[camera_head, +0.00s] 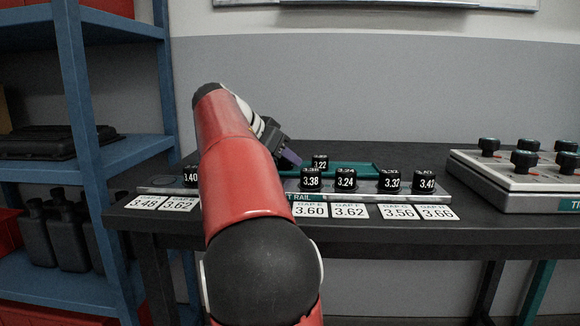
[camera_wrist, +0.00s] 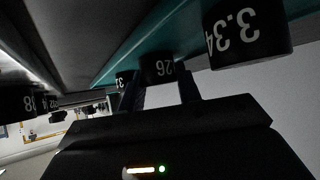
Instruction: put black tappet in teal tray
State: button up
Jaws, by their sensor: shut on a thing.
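My gripper (camera_wrist: 160,88) is shut on a black tappet (camera_wrist: 159,68) with "26" showing on its label, seen between the two fingers in the wrist view. In the head view my gripper (camera_head: 290,158) is behind my red arm, by the left end of the teal tray (camera_head: 358,168), and the held tappet is hidden. The tray's teal side (camera_wrist: 165,30) runs across the wrist view near the held tappet. I cannot tell whether that tappet touches the tray. A black tappet marked 3.22 (camera_head: 320,161) stands upright at the tray.
Black tappets marked 3.38 (camera_head: 310,180), 3.24 (camera_head: 345,180), 3.37 (camera_head: 389,182) and others stand on the grey rail (camera_head: 290,184) in front of the tray. A tappet marked 3.34 (camera_wrist: 248,35) is close in the wrist view. A fixture with black knobs (camera_head: 520,182) stands right.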

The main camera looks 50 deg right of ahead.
jog(key=shift+r, duration=0.1)
jog(key=shift+f, duration=0.25)
jog(key=o, duration=0.8)
jog(key=shift+r, duration=0.1)
jog(key=shift+r, duration=0.1)
jog(key=shift+a+r, duration=0.25)
jog(key=p+v, duration=0.2)
jog(key=v, duration=0.9)
jog(key=shift+a+r, duration=0.1)
jog(key=shift+a, duration=0.1)
